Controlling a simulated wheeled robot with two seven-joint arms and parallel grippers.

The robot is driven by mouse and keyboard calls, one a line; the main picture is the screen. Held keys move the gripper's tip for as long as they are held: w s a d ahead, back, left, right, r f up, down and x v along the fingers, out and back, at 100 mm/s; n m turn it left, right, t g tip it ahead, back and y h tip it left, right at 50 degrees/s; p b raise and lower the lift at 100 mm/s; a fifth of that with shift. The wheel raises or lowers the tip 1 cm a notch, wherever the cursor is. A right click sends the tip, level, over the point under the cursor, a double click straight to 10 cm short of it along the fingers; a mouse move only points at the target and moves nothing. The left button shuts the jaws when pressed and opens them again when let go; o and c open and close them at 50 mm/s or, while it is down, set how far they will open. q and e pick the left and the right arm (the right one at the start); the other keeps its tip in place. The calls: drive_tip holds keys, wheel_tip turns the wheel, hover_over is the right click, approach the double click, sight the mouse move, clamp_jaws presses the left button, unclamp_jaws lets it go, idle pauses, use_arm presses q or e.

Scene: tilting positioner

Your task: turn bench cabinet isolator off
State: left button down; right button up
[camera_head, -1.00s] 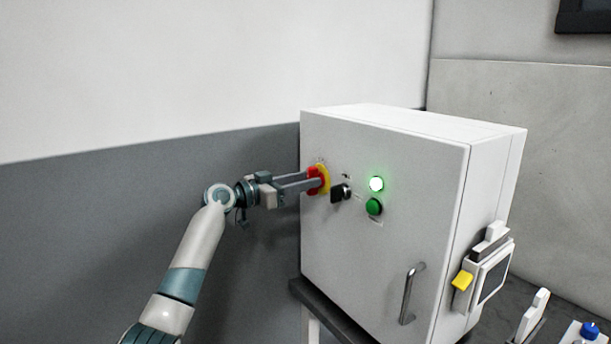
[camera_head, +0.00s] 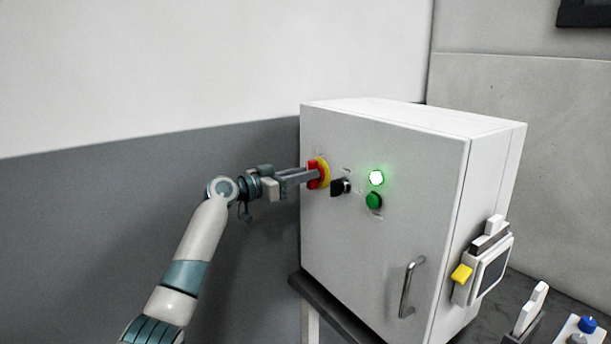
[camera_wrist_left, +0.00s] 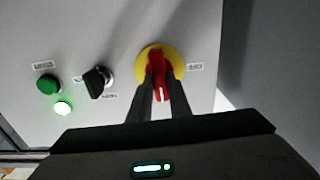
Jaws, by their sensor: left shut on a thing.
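The white bench cabinet (camera_head: 385,230) stands on a dark bench. Its isolator, a red handle on a yellow disc (camera_head: 323,170), sits at the upper left of the front door. In the left wrist view the red isolator handle (camera_wrist_left: 161,78) lies between my two fingers, in front of the yellow disc (camera_wrist_left: 178,60). My left gripper (camera_head: 312,175) reaches in from the left and is shut on the red handle. The fingers hide part of the handle in the head view. My right gripper is not in view.
Right of the isolator are a black selector knob (camera_head: 341,187), a lit white-green lamp (camera_head: 376,178) and a green button (camera_head: 373,200). A door handle (camera_head: 411,287) is lower right. A device with a yellow part (camera_head: 461,274) is on the cabinet's right side.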

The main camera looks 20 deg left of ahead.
use_arm(q)
drive_tip(key=n+p, duration=0.1)
drive_tip(key=n, duration=0.5)
drive_tip(key=n+p, duration=0.1)
drive_tip(key=n, duration=0.4)
drive_tip(key=f+n+p, duration=0.1)
drive_tip(key=n, duration=0.5)
drive_tip(key=shift+w+a+n, duration=0.25)
drive_tip(key=shift+a+n, duration=0.05)
idle(0.4)
drive_tip(key=c, duration=1.6)
unclamp_jaws()
drive_tip(key=shift+c, duration=0.2)
